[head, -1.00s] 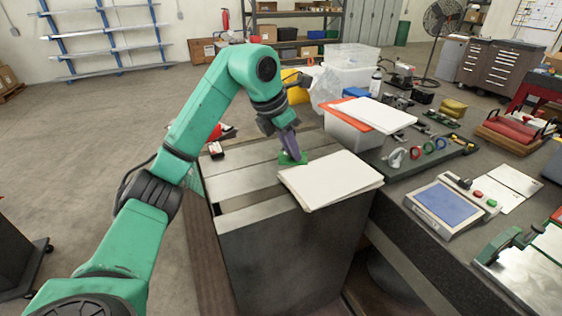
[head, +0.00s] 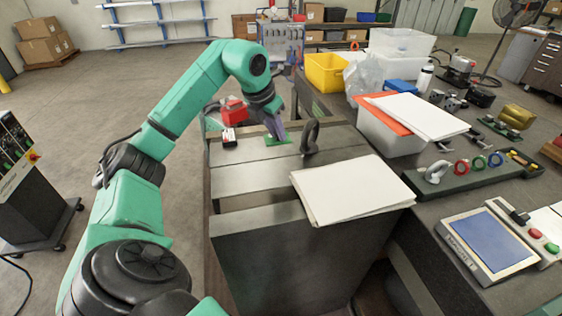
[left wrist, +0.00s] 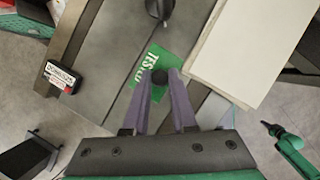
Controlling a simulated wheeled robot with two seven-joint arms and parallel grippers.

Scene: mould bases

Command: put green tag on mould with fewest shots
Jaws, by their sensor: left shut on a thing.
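A mould base of grey steel plates (head: 255,179) stands in front of me. A small black counter (head: 228,137) with a white label sits at its far left; it also shows in the left wrist view (left wrist: 60,77), its digits too small to read surely. My left gripper (head: 277,130) is shut on the green tag (head: 280,141) by its dark knob. In the left wrist view the tag (left wrist: 151,62) has white lettering and lies flat over the plate, between counter and eyebolt; I cannot tell whether it touches.
A dark eyebolt (head: 310,137) stands up just right of the tag. White papers (head: 350,189) lie on the mould's near right.

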